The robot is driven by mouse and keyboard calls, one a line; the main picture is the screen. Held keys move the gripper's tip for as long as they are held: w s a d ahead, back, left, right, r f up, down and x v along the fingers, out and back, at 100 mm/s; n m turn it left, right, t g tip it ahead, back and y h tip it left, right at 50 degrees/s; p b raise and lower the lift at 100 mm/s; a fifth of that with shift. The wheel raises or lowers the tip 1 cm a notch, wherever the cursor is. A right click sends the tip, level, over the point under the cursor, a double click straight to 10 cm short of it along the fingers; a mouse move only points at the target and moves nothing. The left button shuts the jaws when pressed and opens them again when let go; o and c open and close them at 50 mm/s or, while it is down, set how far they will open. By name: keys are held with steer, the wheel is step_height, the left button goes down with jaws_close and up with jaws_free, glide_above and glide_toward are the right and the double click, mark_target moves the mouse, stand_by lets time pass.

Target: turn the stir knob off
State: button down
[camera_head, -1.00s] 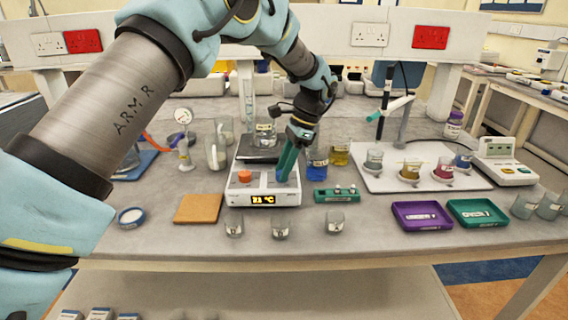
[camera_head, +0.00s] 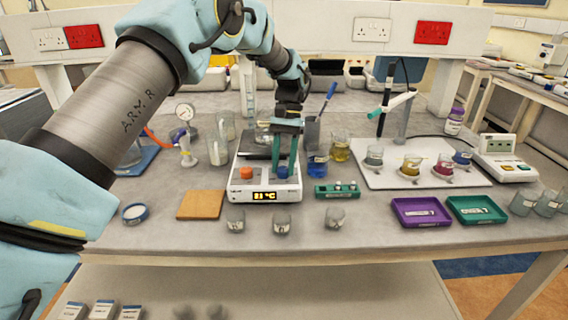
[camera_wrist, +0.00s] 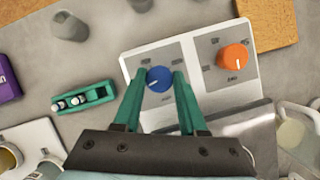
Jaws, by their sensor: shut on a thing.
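The white hotplate stirrer (camera_head: 240,195) stands at the middle of the bench with a lit display on its front. It has a blue knob (camera_wrist: 158,79) and an orange knob (camera_wrist: 233,57); their small labels are too blurred to read, so I cannot tell by text which is stir. My gripper (camera_wrist: 161,73) points down with its two green fingers on either side of the blue knob, shut on it. The white mark on the blue knob points down and left in the wrist view. In the head view the fingers (camera_head: 281,168) stand upright at the blue knob.
Several small beakers (camera_head: 282,223) stand in front of the stirrer. A green rack (camera_head: 337,191) and a blue-filled beaker (camera_head: 317,167) are close on its right, a cork mat (camera_head: 201,205) on its left. Purple (camera_head: 421,213) and green (camera_head: 477,211) trays lie further right.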

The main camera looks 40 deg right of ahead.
steer(key=n+g+h, duration=0.1)
steer(key=n, duration=0.2)
steer(key=shift+w+a+n, duration=0.1)
steer(key=shift+n, duration=0.3)
steer(key=n, duration=0.2)
steer(key=n+h, duration=0.1)
steer(key=n, duration=0.1)
steer(key=shift+a+g+h+b, duration=0.1)
steer(key=shift+g+h+b, duration=0.2)
steer(key=shift+g+b, duration=0.1)
steer(key=n+h, duration=0.1)
steer(key=n, duration=0.3)
steer(key=shift+a, duration=0.1)
steer(key=shift+n+h, duration=1)
steer(key=shift+n, duration=0.8)
steer(key=shift+c, duration=2.3)
jaws_free()
